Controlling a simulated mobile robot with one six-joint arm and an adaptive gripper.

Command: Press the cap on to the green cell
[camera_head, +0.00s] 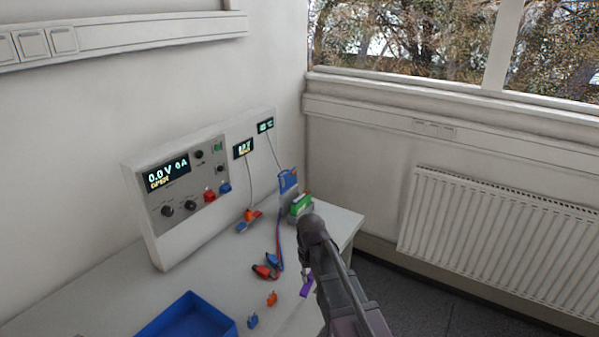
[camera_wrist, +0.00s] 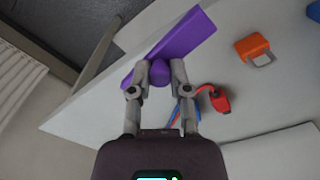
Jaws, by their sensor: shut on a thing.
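The green cell (camera_head: 301,203) sits in a grey holder at the back right of the table, just beyond my arm in the head view. My gripper (camera_wrist: 160,75) is shut on the round knob of a long purple piece (camera_wrist: 190,35). I cannot tell for sure whether this piece is the cap. The purple piece also shows in the head view (camera_head: 306,286), beside my arm and near the table's front edge, apart from the green cell. My arm hides most of the gripper in the head view.
A blue cell (camera_head: 288,180) stands behind the green one. Red and blue clip leads (camera_head: 266,270) lie on the table. Small orange (camera_head: 272,298) and blue (camera_head: 252,321) pieces lie near a blue tray (camera_head: 190,310). A cycler (camera_head: 180,195) stands at the wall.

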